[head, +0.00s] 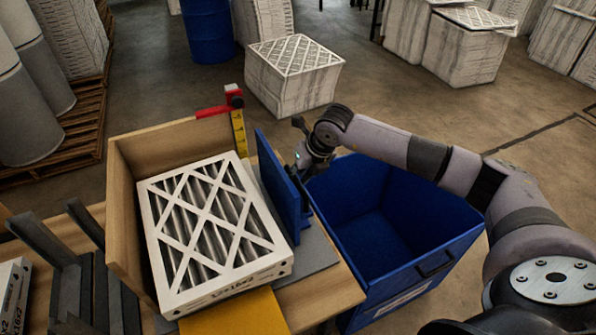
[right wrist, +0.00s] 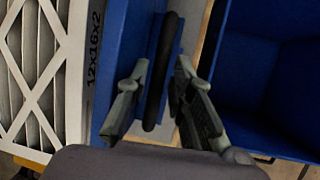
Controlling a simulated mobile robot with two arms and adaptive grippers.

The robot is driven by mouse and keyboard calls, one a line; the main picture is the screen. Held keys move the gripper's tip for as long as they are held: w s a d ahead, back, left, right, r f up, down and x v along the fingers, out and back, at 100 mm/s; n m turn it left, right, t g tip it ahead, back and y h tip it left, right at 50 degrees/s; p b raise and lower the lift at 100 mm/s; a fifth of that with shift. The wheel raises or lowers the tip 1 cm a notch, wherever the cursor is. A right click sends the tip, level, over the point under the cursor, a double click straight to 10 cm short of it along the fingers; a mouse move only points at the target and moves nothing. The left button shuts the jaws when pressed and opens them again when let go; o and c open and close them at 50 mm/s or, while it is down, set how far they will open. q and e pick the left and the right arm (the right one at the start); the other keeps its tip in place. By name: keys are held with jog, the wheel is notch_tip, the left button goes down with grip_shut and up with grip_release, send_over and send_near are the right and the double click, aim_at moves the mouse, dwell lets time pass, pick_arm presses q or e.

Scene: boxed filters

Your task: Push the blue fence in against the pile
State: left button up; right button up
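The blue fence (head: 280,190) is an upright plate at the right side of the open wooden box (head: 125,215). The pile (head: 212,225) in the box has a white-framed pleated filter on top. A narrow strip shows between pile and fence in the head view, so they look apart there. My right gripper (head: 306,174) is on the fence's outer side. My left gripper is out of view.
An open blue bin (head: 385,220) stands just right of the fence, under my right arm. A yellow ruler with a red slider (head: 228,103) rises at the box's back corner. Dark grey upright slabs (head: 70,270) stand at the left. A yellow patch (head: 240,313) lies in front.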

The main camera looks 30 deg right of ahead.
jog(key=shift+f, duration=0.25)
grip_shut()
dwell(0.6)
